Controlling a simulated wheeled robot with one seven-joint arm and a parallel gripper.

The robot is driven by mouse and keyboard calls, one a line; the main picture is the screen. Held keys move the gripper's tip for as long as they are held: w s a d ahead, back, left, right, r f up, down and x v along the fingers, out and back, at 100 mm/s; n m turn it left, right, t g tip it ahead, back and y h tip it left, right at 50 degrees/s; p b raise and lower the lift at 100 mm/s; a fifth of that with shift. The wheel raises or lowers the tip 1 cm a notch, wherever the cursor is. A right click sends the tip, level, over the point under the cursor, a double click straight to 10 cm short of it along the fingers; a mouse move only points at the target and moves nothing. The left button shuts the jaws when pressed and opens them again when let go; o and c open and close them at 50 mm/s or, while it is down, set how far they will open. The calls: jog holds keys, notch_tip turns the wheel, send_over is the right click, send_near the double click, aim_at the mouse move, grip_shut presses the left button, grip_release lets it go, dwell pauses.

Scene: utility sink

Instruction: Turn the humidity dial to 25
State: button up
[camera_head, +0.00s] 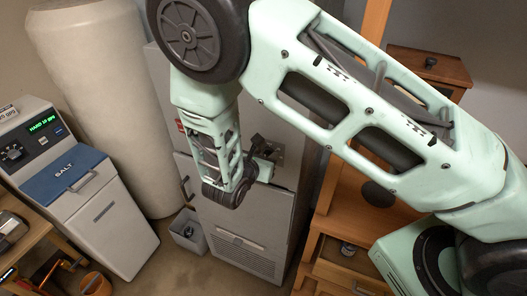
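My mint-green arm reaches from the right and bends down in front of a tall grey cabinet (240,222) with a vent grille low on its front. My gripper (262,146) seems to be the dark part beyond the wrist, close to a small grey-brown plate (279,153) on the cabinet front. Its fingers are too small and covered to tell open from shut. No humidity dial or number scale can be made out; the wrist covers part of the cabinet front. Whether the gripper touches anything there cannot be told.
A water softener stands at left with a blue salt lid (64,173), a lit green display (42,124) and a dark knob (13,153). A white tank (105,90) stands behind it. A grey bin (188,232) sits beside the cabinet. Wooden drawers (340,262) stand at right.

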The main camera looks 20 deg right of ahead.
jog(key=shift+c, duration=0.3)
grip_shut()
jog(key=shift+f+b, duration=0.1)
jog(key=shift+b, duration=0.4)
jog(key=m+t+b, duration=0.1)
jog(key=m+b, duration=0.1)
jog(key=b, duration=0.6)
jog(key=s+d+m+t+y+b, duration=0.1)
jog(key=m+b, duration=0.1)
jog(key=b, duration=0.6)
jog(key=f+m+t+y+b, duration=0.1)
jog(key=m+b, duration=0.1)
jog(key=b, duration=0.6)
jog(key=shift+s+d+m+t, duration=0.2)
jog(key=shift+m+t, duration=0.1)
jog(key=shift+t, duration=0.1)
jog(key=shift+r+b, duration=0.15)
jog(key=shift+b, duration=0.5)
